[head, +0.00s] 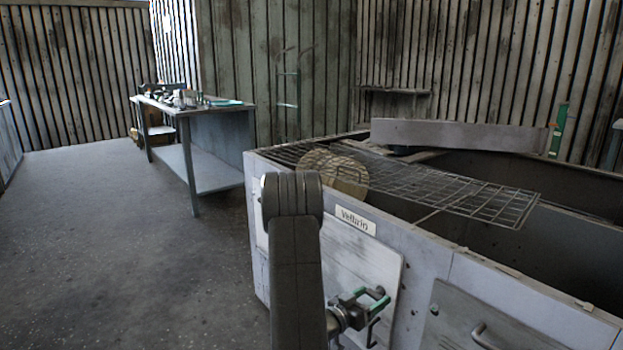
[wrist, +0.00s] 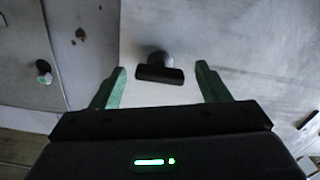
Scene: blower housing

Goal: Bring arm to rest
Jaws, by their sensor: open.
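My gripper (head: 380,298) is at the lower middle of the head view, in front of the pale front wall of the blower housing (head: 410,245). Its green fingers are apart with nothing between them touching; it also shows in the wrist view (wrist: 161,66). A black T-shaped handle (wrist: 160,73) on a pale panel (wrist: 190,35) appears between and beyond the fingertips in the wrist view. I cannot tell the exact gap. My dark arm rises in the middle of the head view and hides part of the housing wall.
A wire grate (head: 450,190) and a round tan piece (head: 333,172) lie on the housing top. A grey metal plate (head: 455,135) lies farther back. A workbench (head: 215,110) with tools stands at the back left. The floor (head: 110,240) at left is clear.

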